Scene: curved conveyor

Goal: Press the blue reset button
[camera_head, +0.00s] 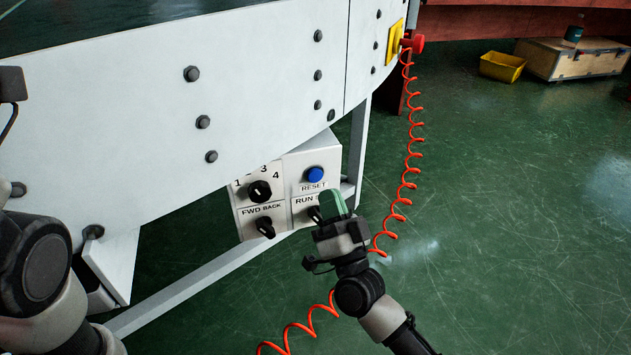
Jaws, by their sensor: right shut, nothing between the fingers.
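The blue reset button (315,174) is round and sits at the upper right of a white control panel (296,213), above the word RESET. A piece of my left arm (40,265) shows at the left edge; my left gripper is not clearly in view.
The conveyor's white side wall (260,90) curves above the panel. Black knobs (260,191) sit left of the button. A red coiled cable (411,150) hangs behind my right gripper from a red button on a yellow plate (395,41).

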